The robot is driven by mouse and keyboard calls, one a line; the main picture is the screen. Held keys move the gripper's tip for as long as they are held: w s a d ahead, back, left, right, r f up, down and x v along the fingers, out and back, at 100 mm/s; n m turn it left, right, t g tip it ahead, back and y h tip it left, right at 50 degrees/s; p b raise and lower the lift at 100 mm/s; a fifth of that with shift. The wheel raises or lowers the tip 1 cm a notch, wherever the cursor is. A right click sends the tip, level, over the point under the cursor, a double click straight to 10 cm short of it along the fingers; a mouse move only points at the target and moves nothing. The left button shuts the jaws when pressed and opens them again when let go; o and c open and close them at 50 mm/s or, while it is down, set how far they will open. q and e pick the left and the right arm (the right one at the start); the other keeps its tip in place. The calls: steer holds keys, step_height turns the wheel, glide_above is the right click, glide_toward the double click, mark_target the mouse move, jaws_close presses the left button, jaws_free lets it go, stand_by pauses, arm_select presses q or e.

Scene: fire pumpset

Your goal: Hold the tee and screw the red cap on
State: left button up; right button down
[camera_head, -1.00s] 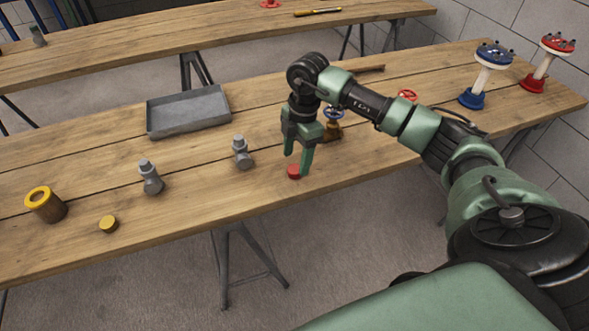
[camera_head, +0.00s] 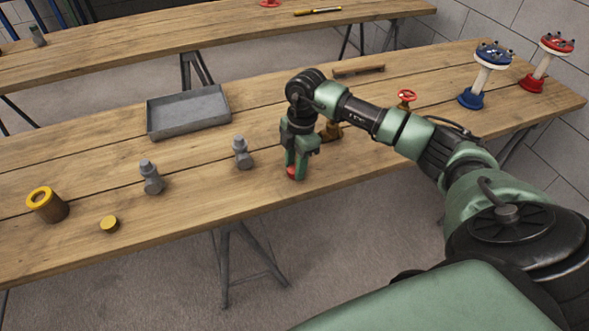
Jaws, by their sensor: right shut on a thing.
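The red cap (camera_head: 292,172) is at the front part of the near table, between the fingertips of my right gripper (camera_head: 296,170). My right gripper points down and is shut on the red cap, which is partly hidden by the fingers. Two grey metal tees stand upright on the table to the left: one tee (camera_head: 242,153) is close to the gripper, the other tee (camera_head: 151,178) is farther left. My left gripper is not in view.
A grey tray (camera_head: 187,124) lies behind the tees. A yellow cap (camera_head: 109,224) and a brown cylinder with a yellow rim (camera_head: 46,204) are at the left. Flanged stands, one blue (camera_head: 471,98), one red (camera_head: 532,83), are far right.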

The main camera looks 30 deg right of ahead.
steer(key=shift+r, duration=0.1)
step_height(320, 180, up, 20)
steer(key=b, duration=0.1)
stand_by(0.4)
